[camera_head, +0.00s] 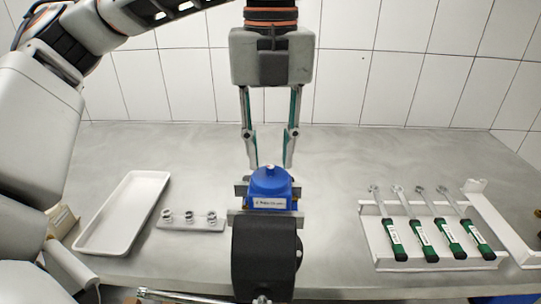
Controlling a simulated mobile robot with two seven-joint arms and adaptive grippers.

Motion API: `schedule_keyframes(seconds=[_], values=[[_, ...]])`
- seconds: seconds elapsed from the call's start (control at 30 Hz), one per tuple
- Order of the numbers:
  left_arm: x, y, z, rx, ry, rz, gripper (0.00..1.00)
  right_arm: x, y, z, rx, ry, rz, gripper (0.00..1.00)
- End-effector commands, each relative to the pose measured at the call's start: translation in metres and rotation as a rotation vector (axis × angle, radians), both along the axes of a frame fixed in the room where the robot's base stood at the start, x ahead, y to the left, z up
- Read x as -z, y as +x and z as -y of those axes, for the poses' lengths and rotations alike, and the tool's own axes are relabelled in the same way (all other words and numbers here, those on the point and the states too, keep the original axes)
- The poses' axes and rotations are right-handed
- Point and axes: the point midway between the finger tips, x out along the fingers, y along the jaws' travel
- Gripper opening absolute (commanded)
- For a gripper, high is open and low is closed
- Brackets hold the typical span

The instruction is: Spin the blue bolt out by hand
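The pump (270,189) with a blue domed housing and a white label stands at the middle of the bench, behind a black cylindrical motor (265,258). A small pale tip shows on top of the dome; I cannot make out a separate blue bolt. My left gripper (271,164) points straight down over the pump. Its two fingers are spread apart, one on each side of the dome's top, with nothing visibly held between them. Whether the fingertips touch the pump is not clear.
A white empty tray (92,232) lies at the left. A small plate with several metal sockets (190,217) is between tray and pump. At the right, a white holder (373,237) bears several green-handled wrenches (430,240). A tiled wall (390,95) closes the back.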

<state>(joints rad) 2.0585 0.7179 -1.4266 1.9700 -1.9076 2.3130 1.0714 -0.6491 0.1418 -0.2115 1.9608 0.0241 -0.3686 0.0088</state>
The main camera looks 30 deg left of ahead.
Motion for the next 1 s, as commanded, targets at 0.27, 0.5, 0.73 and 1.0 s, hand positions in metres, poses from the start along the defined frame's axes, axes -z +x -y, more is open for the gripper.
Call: schedule_keyframes(seconds=[0.27,0.5,0.73,1.0], values=[[-0.058,0.0,0.001,-0.002,-0.001,0.006,0.27,-0.001,0.001,-0.001,0.001,0.002,0.001,0.34],[-0.094,0.0,0.001,-0.001,0.0,0.001,0.27,-0.001,0.001,-0.001,0.001,0.003,0.002,0.34],[-0.104,0.0,0.0,0.001,-0.001,0.001,0.27,-0.001,0.001,-0.001,0.001,0.003,0.002,0.34],[-0.104,0.0,0.0,0.001,-0.001,0.001,0.27,-0.001,0.001,-0.001,0.001,0.004,0.002,0.34]])
